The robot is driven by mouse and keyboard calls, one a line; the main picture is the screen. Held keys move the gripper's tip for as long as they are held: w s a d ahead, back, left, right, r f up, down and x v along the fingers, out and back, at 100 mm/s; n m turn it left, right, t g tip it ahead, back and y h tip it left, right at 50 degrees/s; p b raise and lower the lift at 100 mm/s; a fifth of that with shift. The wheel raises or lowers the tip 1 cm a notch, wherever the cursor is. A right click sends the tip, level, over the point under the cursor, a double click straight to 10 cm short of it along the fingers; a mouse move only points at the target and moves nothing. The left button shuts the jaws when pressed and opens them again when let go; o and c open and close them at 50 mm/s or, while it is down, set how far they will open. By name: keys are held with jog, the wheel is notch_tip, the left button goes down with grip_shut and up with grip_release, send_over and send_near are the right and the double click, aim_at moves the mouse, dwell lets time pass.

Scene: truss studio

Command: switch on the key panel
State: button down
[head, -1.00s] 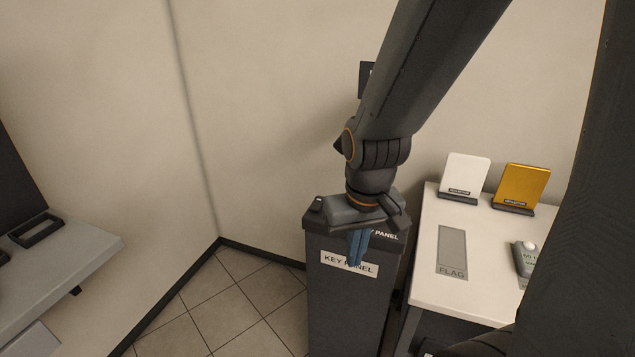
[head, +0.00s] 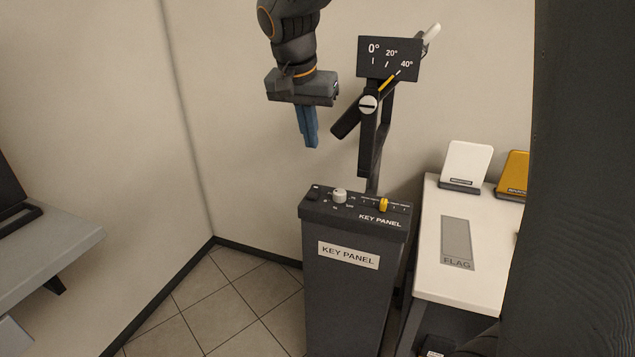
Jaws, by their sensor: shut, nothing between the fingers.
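The key panel (head: 352,270) is a dark grey pedestal labelled KEY PANEL, standing near the wall. Its sloped top carries a small black rocker switch (head: 315,193) at the left, a whitish round knob (head: 339,195) beside it, and a yellow slider (head: 383,204) at the right. The markings beside them are too small to read, and I cannot tell the switch's state. My gripper (head: 309,143) points down with blue fingers shut and empty. It hangs in the air above the panel's left part, touching nothing.
A dial plate (head: 388,58) marked 0°, 20° and 40°, with a tilted lever arm, stands on a post behind the panel. A white table (head: 470,280) with a FLAG plate is close on the right. A grey shelf (head: 50,258) is at the left; tiled floor lies between.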

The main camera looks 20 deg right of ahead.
aim_at(318, 189)
dwell(0.3)
jog(key=p+x, duration=0.3)
jog(key=x, duration=1.1)
